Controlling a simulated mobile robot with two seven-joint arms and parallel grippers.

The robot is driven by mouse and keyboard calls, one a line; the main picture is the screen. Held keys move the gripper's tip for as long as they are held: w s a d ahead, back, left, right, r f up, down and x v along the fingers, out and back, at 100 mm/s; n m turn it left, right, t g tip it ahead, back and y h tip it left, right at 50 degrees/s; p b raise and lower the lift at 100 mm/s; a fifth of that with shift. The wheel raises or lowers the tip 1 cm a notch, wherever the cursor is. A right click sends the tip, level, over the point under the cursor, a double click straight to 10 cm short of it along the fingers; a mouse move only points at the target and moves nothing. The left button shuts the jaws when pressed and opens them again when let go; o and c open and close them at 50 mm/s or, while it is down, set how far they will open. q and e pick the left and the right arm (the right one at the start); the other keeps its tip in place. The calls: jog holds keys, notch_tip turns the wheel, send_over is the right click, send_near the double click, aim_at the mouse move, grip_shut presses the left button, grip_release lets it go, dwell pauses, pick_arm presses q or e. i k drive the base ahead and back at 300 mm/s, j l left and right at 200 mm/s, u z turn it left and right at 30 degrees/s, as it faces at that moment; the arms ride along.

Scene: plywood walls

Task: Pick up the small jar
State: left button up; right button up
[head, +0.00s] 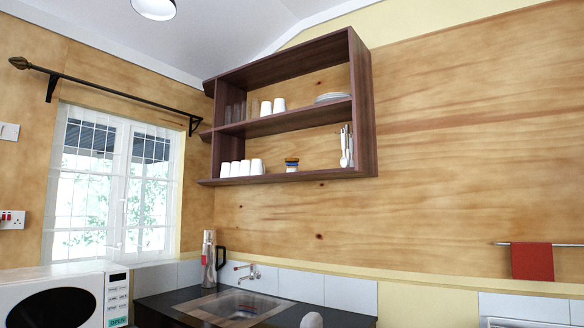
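A small jar (291,165) with a brownish lid and a blue band stands upright on the bottom board of the dark wooden wall shelf (318,176). It stands apart, with white cups (240,168) to its left and light upright utensils (346,147) to its right. Neither of my grippers is in view.
White cups (272,106), glasses and stacked plates (332,97) stand on the middle board. Below is a dark counter (340,316) with a sink (238,305), tap (247,273) and flask (208,262). A microwave (62,299) is at left.

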aim_at(291, 166)
jog(key=i+z, duration=0.1)
jog(key=z, duration=0.3)
jog(key=i+j+z, duration=0.1)
jog(key=z, duration=0.3)
jog(key=i+j+z, duration=0.35)
jog(key=j+z, duration=0.2)
jog(key=j, duration=0.2)
jog(key=i+j, duration=0.15)
jog(key=j, duration=0.25)
jog(key=i+j+z, duration=0.1)
jog(key=j, duration=0.3)
jog(key=i+j+z, duration=0.1)
jog(key=j, duration=0.35)
jog(key=i+j, duration=0.2)
jog(key=j, duration=0.2)
